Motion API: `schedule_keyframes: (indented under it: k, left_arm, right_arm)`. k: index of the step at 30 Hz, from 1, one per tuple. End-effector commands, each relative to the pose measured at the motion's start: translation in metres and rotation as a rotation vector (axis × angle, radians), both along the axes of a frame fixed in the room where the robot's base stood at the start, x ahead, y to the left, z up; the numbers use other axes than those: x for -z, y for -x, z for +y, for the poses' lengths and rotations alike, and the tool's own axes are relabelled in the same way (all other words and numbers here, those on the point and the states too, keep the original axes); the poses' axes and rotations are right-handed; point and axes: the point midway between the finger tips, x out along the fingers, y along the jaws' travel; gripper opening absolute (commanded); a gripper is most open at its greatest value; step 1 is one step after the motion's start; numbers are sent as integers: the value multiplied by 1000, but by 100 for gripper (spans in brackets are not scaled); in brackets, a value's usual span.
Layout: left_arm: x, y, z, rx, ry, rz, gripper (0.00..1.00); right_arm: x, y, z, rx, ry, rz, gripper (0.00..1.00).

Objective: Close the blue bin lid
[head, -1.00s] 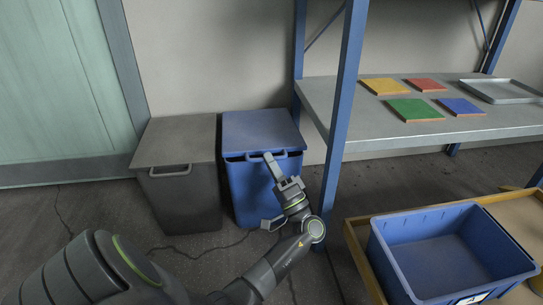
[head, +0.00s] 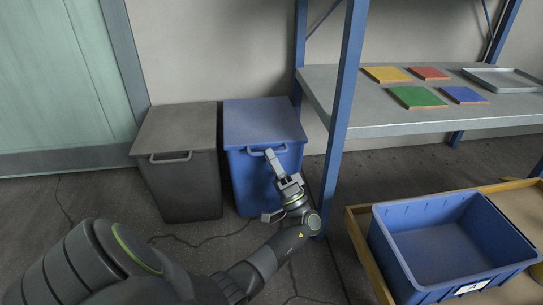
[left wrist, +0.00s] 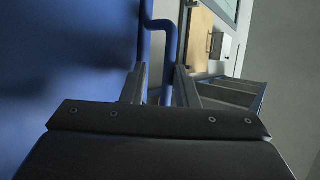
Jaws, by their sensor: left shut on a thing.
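The blue bin (head: 246,188) stands upright on the floor, left of the shelf rack. Its blue lid (head: 262,121) lies flat across the top, with no dark gap showing under its front edge. A blue bar handle (head: 255,152) is at the lid's front. My left gripper (head: 271,154) reaches up to the handle from the front and is shut on it. In the left wrist view, the handle (left wrist: 171,45) runs down between the gripper fingers (left wrist: 157,88). The fingertips hide part of the handle. My right gripper is in no view.
A grey lidded bin (head: 181,188) stands close on the left. A blue rack post (head: 340,120) rises at the right, with a shelf (head: 385,124) holding coloured tiles and a tray. An open blue crate (head: 383,250) sits front right.

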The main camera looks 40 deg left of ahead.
Motion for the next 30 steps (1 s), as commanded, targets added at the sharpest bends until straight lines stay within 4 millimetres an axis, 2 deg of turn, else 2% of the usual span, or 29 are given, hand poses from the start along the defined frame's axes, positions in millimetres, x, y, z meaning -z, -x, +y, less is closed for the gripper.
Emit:
schedule_keyframes:
  k: [1, 3, 4, 13, 17, 24, 30]
  left_arm:
    - [11, 1, 1, -1, 14, 20, 22]
    - [11, 1, 1, -1, 14, 20, 31]
    - [11, 1, 1, -2, 13, 20, 33]
    - [3, 1, 1, -3, 10, 14, 33]
    - [-15, 1, 1, -3, 8, 12, 33]
    - [-61, 1, 1, -2, 5, 7, 33]
    - [-87, 2, 0, -2, 5, 7, 33]
  right_arm:
    - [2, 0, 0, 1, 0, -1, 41]
    - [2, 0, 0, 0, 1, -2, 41]
    - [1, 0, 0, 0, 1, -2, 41]
    - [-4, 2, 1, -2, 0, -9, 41]
    - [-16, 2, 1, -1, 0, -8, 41]
    - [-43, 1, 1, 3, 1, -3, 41]
    - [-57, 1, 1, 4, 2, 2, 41]
